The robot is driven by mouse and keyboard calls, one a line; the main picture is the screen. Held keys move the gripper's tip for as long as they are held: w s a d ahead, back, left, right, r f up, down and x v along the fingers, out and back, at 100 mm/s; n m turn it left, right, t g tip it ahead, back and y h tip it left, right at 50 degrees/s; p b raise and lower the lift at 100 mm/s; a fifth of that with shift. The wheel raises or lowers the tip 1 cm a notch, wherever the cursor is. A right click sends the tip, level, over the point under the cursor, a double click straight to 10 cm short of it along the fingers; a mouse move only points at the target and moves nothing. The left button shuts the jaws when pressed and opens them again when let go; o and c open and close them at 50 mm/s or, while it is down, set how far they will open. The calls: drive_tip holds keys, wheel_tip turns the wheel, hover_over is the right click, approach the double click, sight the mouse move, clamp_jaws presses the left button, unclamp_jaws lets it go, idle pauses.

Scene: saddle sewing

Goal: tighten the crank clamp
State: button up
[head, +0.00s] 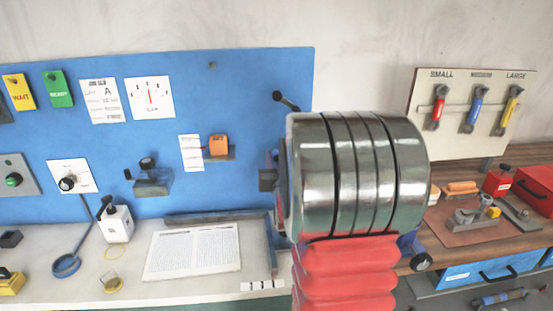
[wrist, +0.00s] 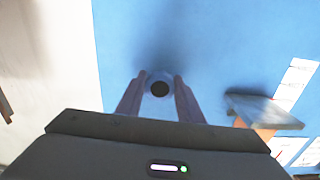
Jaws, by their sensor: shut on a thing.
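In the wrist view, my gripper (wrist: 160,80) is shut on a round knob (wrist: 159,89) with a dark centre, one finger on each side of it. The knob is in front of the blue board; the rest of the part it belongs to is hidden or blurred, so I cannot tell the clamp's position. In the head view, my large metal arm link covers the gripper and the held knob. A black lever with a round end (head: 287,101) shows just above that link, against the blue board.
An orange box (head: 218,145) sits on a small shelf left of my arm; the shelf (wrist: 262,108) shows close to the right finger in the wrist view. The blue board (head: 240,90) carries cards and switches. Tools hang at right.

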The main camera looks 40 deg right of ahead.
drive_tip(key=m, duration=0.5)
drive_tip(key=shift+w+a, duration=0.1)
drive_tip(key=m, duration=0.4)
drive_tip(key=shift+m, duration=0.4)
drive_tip(key=m, duration=1)
drive_tip(key=shift+f, duration=0.1)
drive_tip(key=o, duration=1.1)
drive_tip(key=shift+c, duration=0.2)
